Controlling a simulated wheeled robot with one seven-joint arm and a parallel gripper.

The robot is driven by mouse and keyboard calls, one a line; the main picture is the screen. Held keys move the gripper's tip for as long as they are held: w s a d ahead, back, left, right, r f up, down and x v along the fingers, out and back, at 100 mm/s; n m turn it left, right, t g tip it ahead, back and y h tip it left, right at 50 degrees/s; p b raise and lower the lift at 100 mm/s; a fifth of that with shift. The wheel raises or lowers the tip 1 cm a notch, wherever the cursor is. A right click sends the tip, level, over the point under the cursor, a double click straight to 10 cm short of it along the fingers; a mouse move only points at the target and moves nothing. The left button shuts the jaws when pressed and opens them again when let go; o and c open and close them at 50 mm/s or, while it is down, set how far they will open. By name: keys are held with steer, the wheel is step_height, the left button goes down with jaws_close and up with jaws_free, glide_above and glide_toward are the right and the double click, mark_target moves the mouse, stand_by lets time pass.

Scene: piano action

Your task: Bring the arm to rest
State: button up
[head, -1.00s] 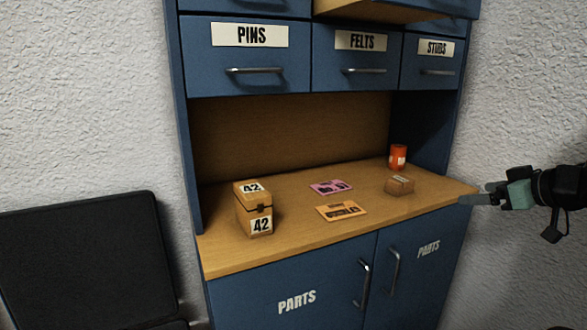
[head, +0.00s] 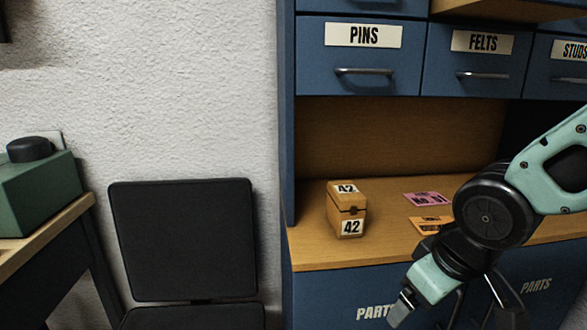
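My arm shows at the right of the head view, bent, with my gripper (head: 402,311) pointing down and to the left in front of the cabinet's lower doors. The gripper has a pale green part and a grey tip. It is seen from the side, so I cannot tell whether its fingers are open or shut. Nothing can be seen hanging from it. The arm hides the right part of the worktop.
The blue cabinet has a wooden worktop (head: 320,257) with a box marked 42 (head: 346,209), a pink card (head: 425,198) and an orange card (head: 428,225). A black chair (head: 183,240) stands left of it. A green case (head: 38,195) rests on a table at far left.

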steer(key=s+a+n+g, duration=0.1)
steer(key=s+a+g, duration=0.15)
steer(key=s, duration=0.45)
steer(key=s+a+n+g, duration=0.2)
steer(key=s+a, duration=0.2)
steer(key=s, duration=0.3)
step_height(320, 180, up, 13)
steer(key=w+p, duration=0.1)
steer(key=p, duration=1.3)
steer(key=shift+m+t, duration=0.35)
steer(key=shift+m, duration=0.05)
steer(key=shift+w+d, duration=0.1)
